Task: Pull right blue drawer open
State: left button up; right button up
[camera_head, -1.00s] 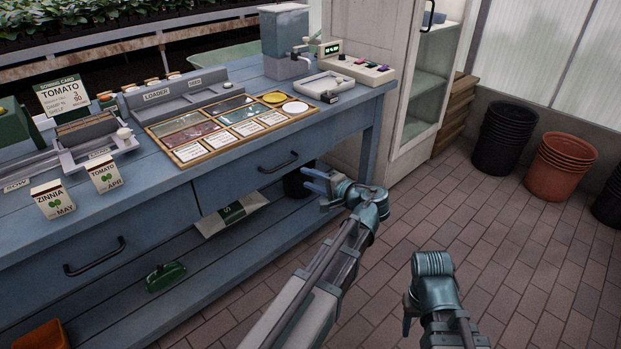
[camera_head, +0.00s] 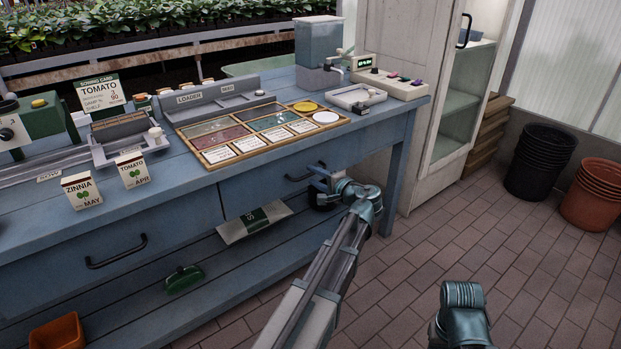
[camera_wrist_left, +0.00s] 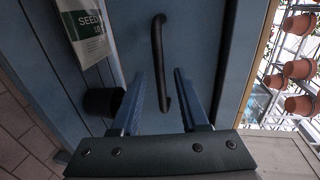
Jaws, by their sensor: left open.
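The right blue drawer (camera_head: 250,200) is in the workbench front and looks shut, flush with the frame. Its black bar handle (camera_head: 300,177) is partly hidden by my left gripper in the head view. My left gripper (camera_head: 318,182) is open, close in front of the drawer near the right end of the handle. In the left wrist view, the handle (camera_wrist_left: 156,50) runs lengthwise, and its lower end lies between my two open fingers (camera_wrist_left: 160,95). I cannot tell whether the fingers touch it. Only part of my right arm shows, without its fingers.
The left drawer's black handle (camera_head: 116,252) is farther left. A seed packet (camera_head: 252,222) and a green object (camera_head: 184,279) are on the lower shelf. A black pot (camera_wrist_left: 103,101) is near the fingers. The brick floor (camera_head: 420,262) in front is clear.

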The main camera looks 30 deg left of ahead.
pick_arm(q)
jog(key=shift+x, duration=1.15)
grip_shut()
dwell(0.7)
